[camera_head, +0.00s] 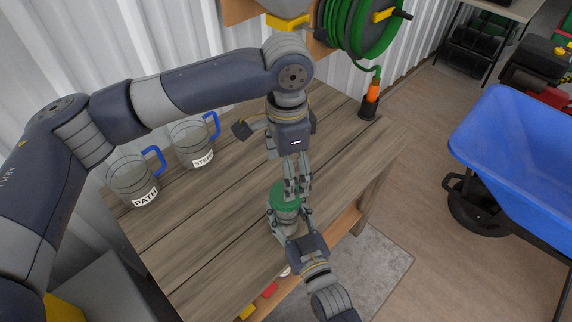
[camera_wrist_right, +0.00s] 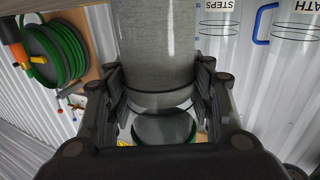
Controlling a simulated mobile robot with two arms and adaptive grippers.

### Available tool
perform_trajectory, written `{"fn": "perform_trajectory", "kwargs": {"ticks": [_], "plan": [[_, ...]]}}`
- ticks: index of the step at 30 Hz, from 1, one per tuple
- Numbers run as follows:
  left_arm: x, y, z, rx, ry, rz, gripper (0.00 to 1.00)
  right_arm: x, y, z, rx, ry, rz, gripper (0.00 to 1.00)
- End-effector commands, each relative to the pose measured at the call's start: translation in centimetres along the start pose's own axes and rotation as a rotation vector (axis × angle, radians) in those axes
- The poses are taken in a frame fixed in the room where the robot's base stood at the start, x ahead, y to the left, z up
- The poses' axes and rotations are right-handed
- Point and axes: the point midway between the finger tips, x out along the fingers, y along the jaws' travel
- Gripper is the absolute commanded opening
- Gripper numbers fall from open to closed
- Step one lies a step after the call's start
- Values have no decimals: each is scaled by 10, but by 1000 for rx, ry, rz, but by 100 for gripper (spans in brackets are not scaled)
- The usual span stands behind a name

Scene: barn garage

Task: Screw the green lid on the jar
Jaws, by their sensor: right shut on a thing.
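The grey jar stands upright near the right edge of the wooden workbench, mostly hidden in the head view by the lid and fingers. My right gripper (camera_head: 291,222) is shut around it from the front. In the right wrist view, which is upside down, the jar (camera_wrist_right: 158,50) sits between both fingers. The green lid (camera_head: 281,196) is at the jar's top; I cannot tell whether it is seated. A dark disc with a green rim (camera_wrist_right: 163,127), probably the lid, shows past the jar's end. My left gripper (camera_head: 298,192) points down at the lid's far right side; its grip is unclear.
Two clear mugs with blue handles, labelled PATH (camera_head: 135,180) and STEPS (camera_head: 191,143), stand at the bench's left. A green hose reel (camera_head: 365,25) hangs behind, with an orange nozzle (camera_head: 372,92) near the back corner. A blue wheelbarrow (camera_head: 515,150) stands to the right.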

Motion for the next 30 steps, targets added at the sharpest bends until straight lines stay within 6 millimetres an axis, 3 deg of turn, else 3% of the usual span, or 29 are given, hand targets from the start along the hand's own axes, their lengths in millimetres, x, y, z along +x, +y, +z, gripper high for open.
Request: {"fn": "perform_trajectory", "kwargs": {"ticks": [9, 15, 30], "plan": [[-5, 0, 2, -564, 0, -1, 82, 0, 0, 1, 0, -2, 0, 0], [-7, 0, 2, -781, 0, -1, 82, 0, 0, 1, 0, -2, 0, 0], [-6, 0, 2, -851, 0, -1, 82, 0, 0, 1, 0, -2, 0, 0]]}}
